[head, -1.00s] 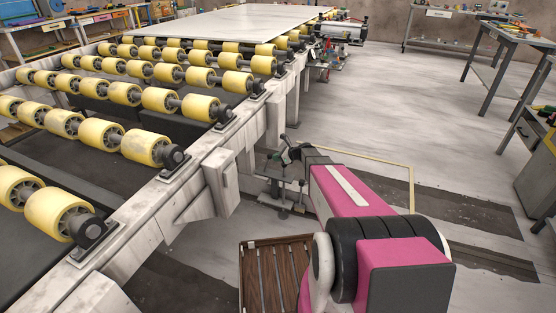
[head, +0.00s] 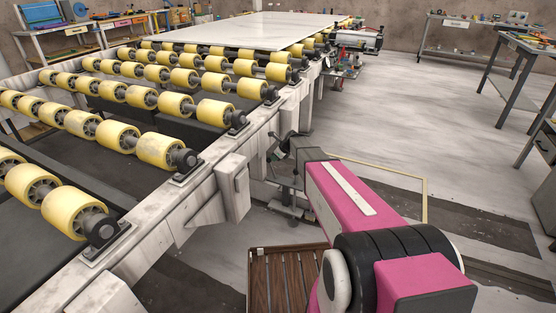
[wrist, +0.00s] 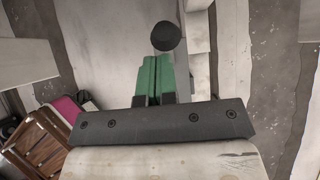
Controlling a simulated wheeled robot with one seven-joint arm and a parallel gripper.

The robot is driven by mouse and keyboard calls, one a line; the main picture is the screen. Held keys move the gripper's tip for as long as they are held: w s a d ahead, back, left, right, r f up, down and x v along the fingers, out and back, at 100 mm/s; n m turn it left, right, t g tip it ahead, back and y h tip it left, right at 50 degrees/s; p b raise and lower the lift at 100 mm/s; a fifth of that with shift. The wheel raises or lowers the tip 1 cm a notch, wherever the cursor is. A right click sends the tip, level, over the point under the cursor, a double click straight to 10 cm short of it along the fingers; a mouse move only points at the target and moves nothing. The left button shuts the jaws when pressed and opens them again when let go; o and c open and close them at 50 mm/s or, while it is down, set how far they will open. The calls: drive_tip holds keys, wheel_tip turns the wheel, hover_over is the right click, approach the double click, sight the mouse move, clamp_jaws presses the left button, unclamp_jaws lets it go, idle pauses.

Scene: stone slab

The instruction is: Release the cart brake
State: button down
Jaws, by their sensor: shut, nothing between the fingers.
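My gripper (wrist: 153,62) shows in the wrist view with its two green fingers pressed together and empty. A round black knob (wrist: 166,37) appears just beyond the fingertips, slightly to the right. I cannot tell whether the fingers touch it, or see clearly what it is fixed to. It may belong to the cart brake, but the frames do not confirm this. In the head view, my pink arm reaches toward dark metal parts (head: 285,143) beside the roller table.
The roller table (head: 212,190) with yellow rollers (head: 147,148) runs along the left, with a pale slab (head: 255,30) at its far end. A brown slatted wooden thing (head: 283,278) lies low beside my arm. Workbenches line the right; open floor (head: 400,120) lies between.

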drive_tip(key=shift+w+a, duration=0.4)
drive_tip(key=shift+a, duration=0.35)
